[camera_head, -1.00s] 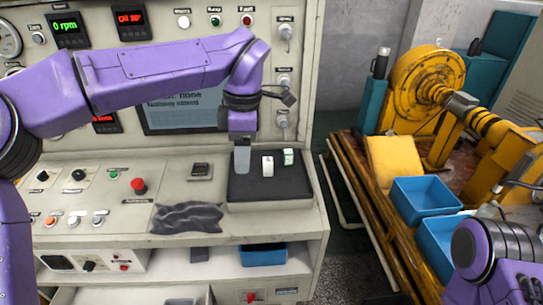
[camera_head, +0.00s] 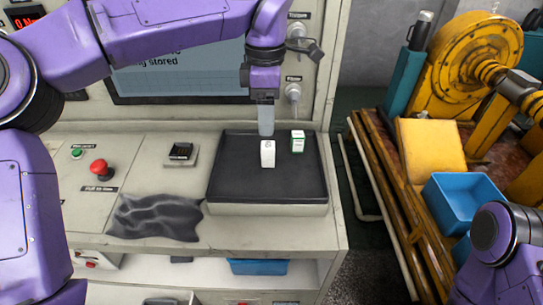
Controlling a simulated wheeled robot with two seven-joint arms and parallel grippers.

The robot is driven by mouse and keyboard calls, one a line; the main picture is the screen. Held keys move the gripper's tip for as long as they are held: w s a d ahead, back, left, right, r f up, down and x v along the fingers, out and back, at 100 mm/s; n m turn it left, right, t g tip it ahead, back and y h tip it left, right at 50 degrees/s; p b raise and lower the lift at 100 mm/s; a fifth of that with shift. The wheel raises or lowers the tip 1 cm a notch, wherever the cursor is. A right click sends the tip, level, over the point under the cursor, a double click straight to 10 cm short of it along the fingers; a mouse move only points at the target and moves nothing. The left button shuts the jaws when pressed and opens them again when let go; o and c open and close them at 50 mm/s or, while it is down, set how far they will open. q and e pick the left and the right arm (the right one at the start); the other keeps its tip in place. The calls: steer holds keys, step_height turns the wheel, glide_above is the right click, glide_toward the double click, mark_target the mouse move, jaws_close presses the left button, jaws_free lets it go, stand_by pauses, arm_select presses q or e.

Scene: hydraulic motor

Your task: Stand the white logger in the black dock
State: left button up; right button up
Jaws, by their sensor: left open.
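The white logger (camera_head: 267,154) is a small upright white block on the black-topped tray (camera_head: 230,190). The black dock appears to be the small black piece on a pale base (camera_head: 181,152), on the console left of the tray; its slot is too small to make out. My left gripper (camera_head: 266,130) points down over the tray, just behind the logger in the picture. Its fingers look edge-on, open, with nothing seen between them. I cannot tell whether they touch the logger. My right arm shows at the lower right, its gripper out of view.
A green-and-white box (camera_head: 298,142) stands on the tray just right of the logger. A crumpled dark cloth (camera_head: 155,217) and a red button (camera_head: 100,168) lie to the left. The instrument panel with a screen (camera_head: 180,75) rises behind. Blue bins (camera_head: 465,200) stand at right.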

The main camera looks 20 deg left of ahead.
mark_target(268, 145)
arm_select(q)
steer(key=f, duration=0.4)
steer(key=shift+w+a+f, duration=0.1)
steer(key=shift+w+f, duration=0.1)
steer(key=shift+f, duration=0.15)
steer(key=f, duration=0.3)
steer(key=f+p, duration=0.1)
steer(key=f, duration=0.1)
steer(key=shift+s+d, duration=0.2)
steer(key=shift+s, duration=0.05)
steer(key=shift+w+f, duration=0.1)
steer(key=shift+f, duration=0.25)
steer(key=shift+r, duration=0.15)
steer(key=c, duration=1.2)
